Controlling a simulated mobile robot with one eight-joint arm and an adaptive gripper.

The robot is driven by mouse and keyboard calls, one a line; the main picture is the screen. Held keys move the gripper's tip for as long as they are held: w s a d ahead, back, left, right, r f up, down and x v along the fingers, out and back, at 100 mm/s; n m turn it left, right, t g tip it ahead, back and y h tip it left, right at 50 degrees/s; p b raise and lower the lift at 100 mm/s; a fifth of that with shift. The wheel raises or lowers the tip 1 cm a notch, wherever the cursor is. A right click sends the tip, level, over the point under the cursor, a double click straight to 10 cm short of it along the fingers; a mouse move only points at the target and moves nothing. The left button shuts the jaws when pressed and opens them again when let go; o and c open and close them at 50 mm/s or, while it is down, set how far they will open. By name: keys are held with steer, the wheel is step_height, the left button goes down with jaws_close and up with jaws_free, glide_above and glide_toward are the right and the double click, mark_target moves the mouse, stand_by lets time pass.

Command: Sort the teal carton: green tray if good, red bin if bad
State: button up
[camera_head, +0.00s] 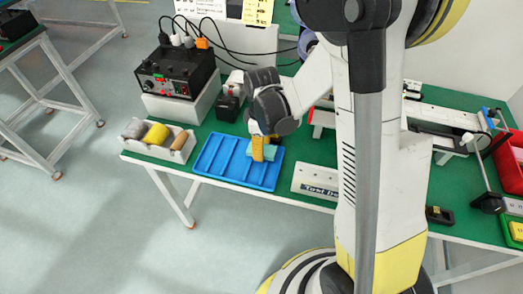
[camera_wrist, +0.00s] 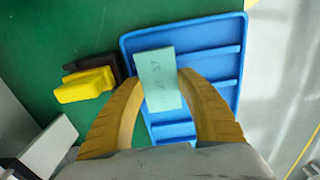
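The teal carton (camera_head: 270,152) is at the right part of the blue tray (camera_head: 222,160). In the wrist view the carton (camera_wrist: 157,75) has dark lettering on its face and lies over the right-hand picture's blue tray (camera_wrist: 135,38). My gripper (camera_wrist: 160,78) has its yellow fingers against both sides of the carton. In the head view my gripper (camera_head: 259,150) points down over the tray, its fingers partly hiding the carton. I cannot tell whether the carton rests on the tray floor or is slightly raised. A red bin (camera_head: 508,165) and a green tray (camera_head: 512,232) stand at the far right.
A white box of yellow and tan items (camera_head: 182,147) stands left of the blue tray. A black powered unit (camera_head: 178,72) with cables is behind. A black-and-yellow object (camera_wrist: 88,82) lies beside the tray. A white labelled panel (camera_head: 314,183) lies right of it.

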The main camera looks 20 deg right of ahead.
steer(key=shift+r, duration=0.15)
steer(key=shift+r+p, duration=1.75)
steer(key=shift+r, duration=0.6)
steer(key=shift+r, duration=0.1)
